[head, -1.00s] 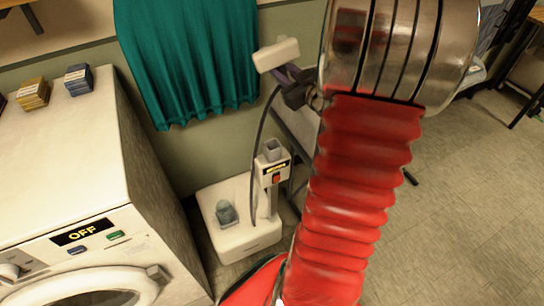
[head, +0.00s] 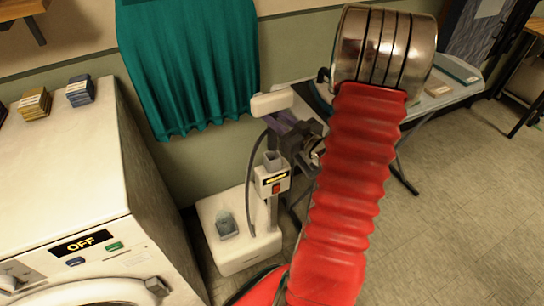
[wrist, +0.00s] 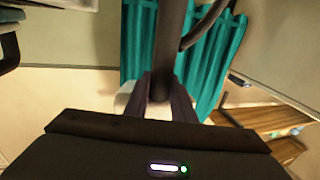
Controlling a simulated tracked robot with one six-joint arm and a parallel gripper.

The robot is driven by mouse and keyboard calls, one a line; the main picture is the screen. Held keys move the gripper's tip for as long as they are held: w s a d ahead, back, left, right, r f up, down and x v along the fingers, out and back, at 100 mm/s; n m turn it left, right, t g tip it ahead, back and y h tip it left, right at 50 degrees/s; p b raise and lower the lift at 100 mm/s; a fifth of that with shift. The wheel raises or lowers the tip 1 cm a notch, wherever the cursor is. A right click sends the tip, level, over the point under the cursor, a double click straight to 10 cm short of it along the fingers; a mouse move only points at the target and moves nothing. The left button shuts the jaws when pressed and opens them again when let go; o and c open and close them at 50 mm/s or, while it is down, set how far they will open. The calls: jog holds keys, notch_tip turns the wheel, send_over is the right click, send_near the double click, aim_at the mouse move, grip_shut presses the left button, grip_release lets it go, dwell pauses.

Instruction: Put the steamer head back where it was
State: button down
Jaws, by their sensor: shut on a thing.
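The white steamer head (head: 272,102) is held up in the head view, just above the steamer's stand. My gripper (head: 285,121), with purple fingers, is shut on its dark handle. In the wrist view the purple fingers (wrist: 161,100) close around the dark handle (wrist: 168,45), and part of the white head (wrist: 128,99) shows behind them. The grey, square, open-topped holder (head: 272,160) sits on the stand below the head, apart from it. The white steamer base (head: 232,255) stands on the floor. A dark hose (head: 250,175) runs down from the head.
A white washing machine (head: 60,170) marked OFF stands at the left, with small boxes on top. A teal cloth (head: 190,65) hangs on the wall behind. An ironing board (head: 440,98) stands behind my arm at the right. Floor at the right is clear.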

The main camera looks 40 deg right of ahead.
aim_at(276, 141)
jog(key=shift+f, duration=2.75)
jog(key=shift+f, duration=2.1)
jog(key=c, duration=1.5)
grip_release()
jog(key=shift+s, duration=0.1)
jog(key=s, duration=1.1)
jog(key=shift+s+a, duration=0.1)
jog(key=shift+s, duration=0.3)
